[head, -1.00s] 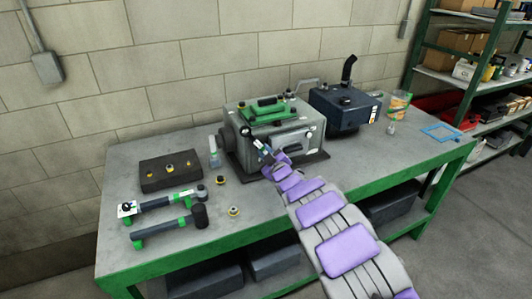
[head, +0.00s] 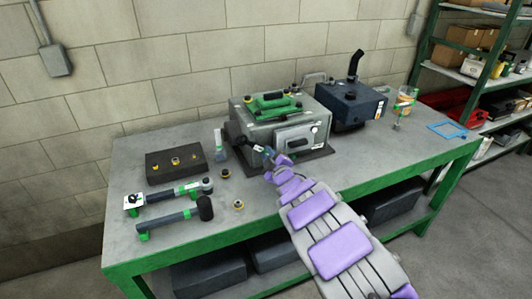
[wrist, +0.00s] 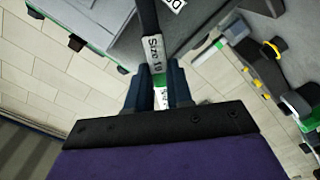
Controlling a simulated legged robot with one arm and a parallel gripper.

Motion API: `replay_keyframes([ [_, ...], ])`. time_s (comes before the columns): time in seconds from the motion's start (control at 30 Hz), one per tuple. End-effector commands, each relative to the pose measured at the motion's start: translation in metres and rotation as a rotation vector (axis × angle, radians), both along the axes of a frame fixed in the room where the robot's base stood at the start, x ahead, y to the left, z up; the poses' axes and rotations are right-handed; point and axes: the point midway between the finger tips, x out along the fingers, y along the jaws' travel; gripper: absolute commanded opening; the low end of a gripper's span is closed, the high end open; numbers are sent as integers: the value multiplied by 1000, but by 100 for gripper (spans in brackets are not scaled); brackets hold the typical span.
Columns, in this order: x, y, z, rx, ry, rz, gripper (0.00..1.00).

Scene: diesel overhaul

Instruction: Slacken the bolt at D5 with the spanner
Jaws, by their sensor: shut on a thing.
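My gripper (wrist: 159,88) is shut on the spanner (wrist: 152,45), whose pale handle label reads "Size 19" in the wrist view. The spanner's far end runs out of the top of that view. In the head view my gripper (head: 272,157) is low at the front left of the grey engine block (head: 290,130), and the spanner slants up and left from it. A white label with a letter like D (wrist: 174,4) shows on the block's face in the wrist view. I cannot make out the D5 bolt or whether the spanner touches it.
A dark tray (head: 160,172) with several yellow-ringed bolts, a hammer (head: 175,218) and another green-handled tool (head: 165,197) lie on the left of the bench (head: 300,200). A bottle (head: 219,145) stands left of the block. A dark blue machine (head: 350,107) stands at right.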

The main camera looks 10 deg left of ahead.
Motion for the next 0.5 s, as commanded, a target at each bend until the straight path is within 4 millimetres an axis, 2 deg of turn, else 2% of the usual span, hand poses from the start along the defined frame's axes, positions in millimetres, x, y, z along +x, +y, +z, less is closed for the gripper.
replay_keyframes([
  [0.33,8,-11,19,155,105,-2,0],
  [0.5,11,-15,21,228,153,1,0],
])
